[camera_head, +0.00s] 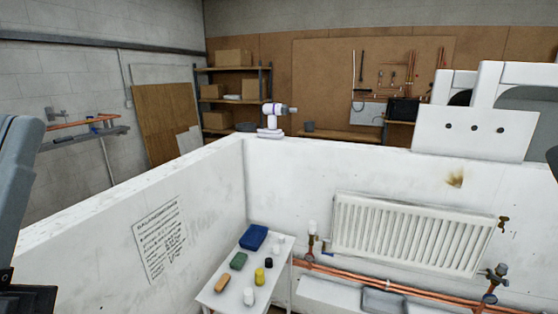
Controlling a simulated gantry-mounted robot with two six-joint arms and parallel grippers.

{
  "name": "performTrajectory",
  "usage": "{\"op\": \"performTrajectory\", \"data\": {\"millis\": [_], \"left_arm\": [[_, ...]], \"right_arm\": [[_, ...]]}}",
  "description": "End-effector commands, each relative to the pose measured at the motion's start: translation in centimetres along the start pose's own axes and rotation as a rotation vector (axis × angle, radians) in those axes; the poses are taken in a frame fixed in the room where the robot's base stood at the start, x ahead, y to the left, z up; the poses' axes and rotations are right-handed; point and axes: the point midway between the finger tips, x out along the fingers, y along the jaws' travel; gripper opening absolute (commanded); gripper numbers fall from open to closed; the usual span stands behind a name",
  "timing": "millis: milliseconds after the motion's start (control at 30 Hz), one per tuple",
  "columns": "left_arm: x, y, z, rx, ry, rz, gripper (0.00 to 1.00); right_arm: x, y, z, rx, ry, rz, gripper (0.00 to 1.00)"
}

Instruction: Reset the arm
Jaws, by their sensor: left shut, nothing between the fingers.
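My left arm comes in along the left edge of the head view, with a grey link running down. At its lower end is my left gripper (22,298), dark and cut off by the bottom left corner. It is shut, with nothing seen in it. It is in front of the white left wall, well to the left of the small table and apart from it. My right gripper is not in view.
A small white table (222,292) holds a blue box (253,237), a green block (238,261), a yellow container (260,276) and other small items. A white radiator (408,235) hangs on the right wall above copper pipes (400,287). A white-purple device (272,118) stands on the wall top.

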Motion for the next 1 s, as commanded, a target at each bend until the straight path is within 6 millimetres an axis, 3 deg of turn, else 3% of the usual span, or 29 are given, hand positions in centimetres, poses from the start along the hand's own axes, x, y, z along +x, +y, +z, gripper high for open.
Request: {"op": "performTrajectory", "data": {"millis": [33, 67, 100, 400, 500, 633, 1000], "left_arm": [[-0.6, 1.1, -1.1, -0.186, 0.001, 0.072, 0.00], [-0.9, 2.1, -0.5, -0.295, -0.035, 0.113, 0.00], [0.6, 2.0, -1.1, -0.355, -0.057, 0.112, 0.00], [10.5, 0.1, -8.7, -0.336, -0.057, 0.107, 0.00], [12.8, -0.3, -10.4, -0.335, -0.057, 0.107, 0.00], [14.0, -0.5, -11.3, -0.334, -0.058, 0.107, 0.00], [13.8, -0.5, -11.1, -0.334, -0.058, 0.106, 0.00]], "right_arm": [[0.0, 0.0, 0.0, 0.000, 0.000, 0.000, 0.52], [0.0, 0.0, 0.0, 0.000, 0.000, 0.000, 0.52], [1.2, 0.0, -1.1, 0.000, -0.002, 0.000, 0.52], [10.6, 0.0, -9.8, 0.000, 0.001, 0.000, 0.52], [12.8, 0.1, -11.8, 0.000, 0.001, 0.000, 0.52], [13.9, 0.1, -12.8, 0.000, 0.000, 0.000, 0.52], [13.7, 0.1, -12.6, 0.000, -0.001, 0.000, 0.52]]}}
